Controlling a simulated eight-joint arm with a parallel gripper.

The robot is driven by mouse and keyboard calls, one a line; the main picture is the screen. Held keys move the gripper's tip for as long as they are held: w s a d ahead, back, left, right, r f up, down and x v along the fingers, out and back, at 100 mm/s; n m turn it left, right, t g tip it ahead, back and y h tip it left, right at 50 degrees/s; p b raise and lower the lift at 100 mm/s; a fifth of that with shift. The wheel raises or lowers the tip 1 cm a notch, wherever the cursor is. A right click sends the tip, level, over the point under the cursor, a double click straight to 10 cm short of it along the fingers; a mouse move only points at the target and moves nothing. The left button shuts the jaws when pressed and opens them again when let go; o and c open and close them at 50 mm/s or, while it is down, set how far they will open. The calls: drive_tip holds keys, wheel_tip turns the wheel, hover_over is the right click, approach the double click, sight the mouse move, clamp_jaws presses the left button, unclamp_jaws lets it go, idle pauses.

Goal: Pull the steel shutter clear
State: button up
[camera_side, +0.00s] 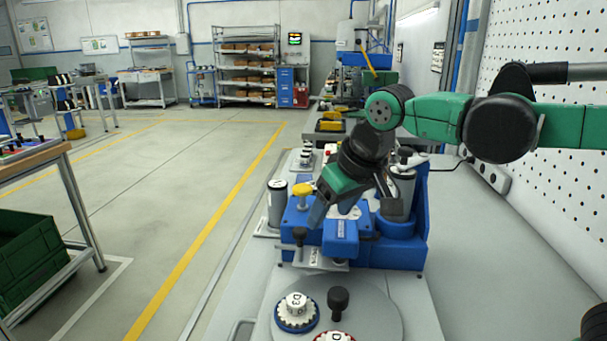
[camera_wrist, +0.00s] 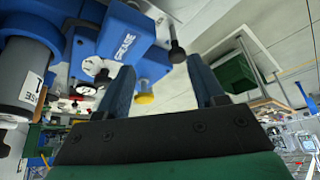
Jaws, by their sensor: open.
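The steel shutter (camera_side: 321,263) looks to be the flat grey plate at the front of the blue station, below a blue block. A black knob (camera_side: 299,236) stands at its left; what I take as the same knob (camera_wrist: 177,52) shows in the wrist view, below a grey plate (camera_wrist: 160,12). My gripper (camera_side: 318,212) is tilted down just above the knob's side of the station. In the wrist view my gripper (camera_wrist: 162,85) has its two fingers apart with nothing held. The knob appears beyond the fingertips, between them in the picture; contact is not seen.
The blue block marked GREASE (camera_wrist: 125,40) sits close to one finger. A yellow knob (camera_side: 302,190) and a grey canister (camera_side: 277,204) stand at the station's left. In front is a round plate (camera_side: 375,310) with a black knob and white-topped pieces.

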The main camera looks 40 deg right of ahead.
sight(300, 230)
drive_tip(key=shift+g, duration=0.4)
drive_tip(key=shift+w+a+f, duration=0.35)
drive_tip(key=shift+w+f, duration=0.35)
drive_tip(key=shift+w+a+f, duration=0.3)
drive_tip(key=shift+w+f, duration=0.4)
drive_tip(key=shift+w, duration=0.05)
drive_tip(key=shift+w+a+f, duration=0.35)
drive_tip(key=shift+w+f, duration=0.35)
clamp_jaws()
